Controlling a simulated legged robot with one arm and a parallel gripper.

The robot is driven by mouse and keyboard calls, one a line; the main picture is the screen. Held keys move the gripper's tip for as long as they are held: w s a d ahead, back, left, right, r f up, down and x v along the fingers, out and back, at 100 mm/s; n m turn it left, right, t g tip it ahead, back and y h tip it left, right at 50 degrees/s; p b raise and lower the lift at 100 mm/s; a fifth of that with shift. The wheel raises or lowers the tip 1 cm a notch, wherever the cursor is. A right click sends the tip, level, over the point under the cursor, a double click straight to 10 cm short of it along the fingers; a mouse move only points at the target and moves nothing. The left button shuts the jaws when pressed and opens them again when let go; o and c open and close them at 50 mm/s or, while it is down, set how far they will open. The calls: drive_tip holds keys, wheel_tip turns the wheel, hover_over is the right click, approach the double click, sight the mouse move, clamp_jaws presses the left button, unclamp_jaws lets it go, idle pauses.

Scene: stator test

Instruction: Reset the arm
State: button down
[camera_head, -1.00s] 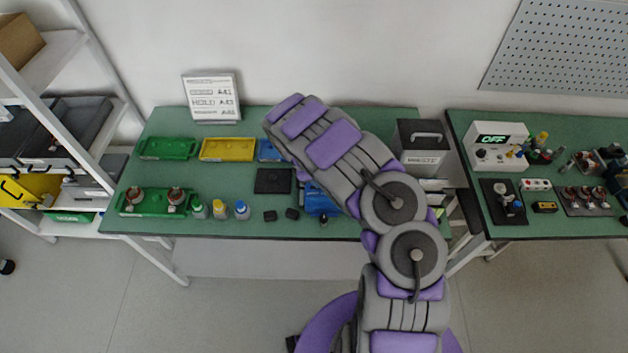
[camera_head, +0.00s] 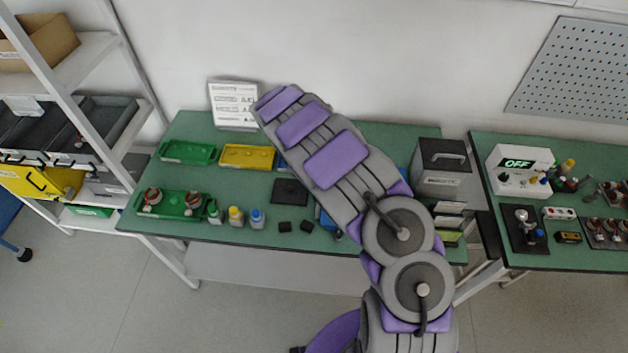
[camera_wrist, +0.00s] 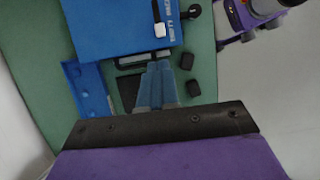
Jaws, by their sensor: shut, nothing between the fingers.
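My arm (camera_head: 340,160) reaches up and to the left across the green bench in the head view, its upper end in front of the wall behind the bench. My gripper is hidden behind the arm there. In the wrist view my gripper (camera_wrist: 156,72) shows as two blue-grey fingers closed together with nothing between them. They are above the bench top, close in the picture to a blue box with lettering (camera_wrist: 125,28) and small black blocks (camera_wrist: 186,61).
The green bench (camera_head: 170,228) holds green trays (camera_head: 188,152), a yellow tray (camera_head: 247,157), small bottles (camera_head: 236,215) and a grey box with a handle (camera_head: 441,168). A shelf rack (camera_head: 60,85) stands at left. A second bench (camera_head: 590,258) with a tester reading OFF (camera_head: 519,170) is at right.

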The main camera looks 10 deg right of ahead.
drive_tip(key=shift+a, duration=0.45)
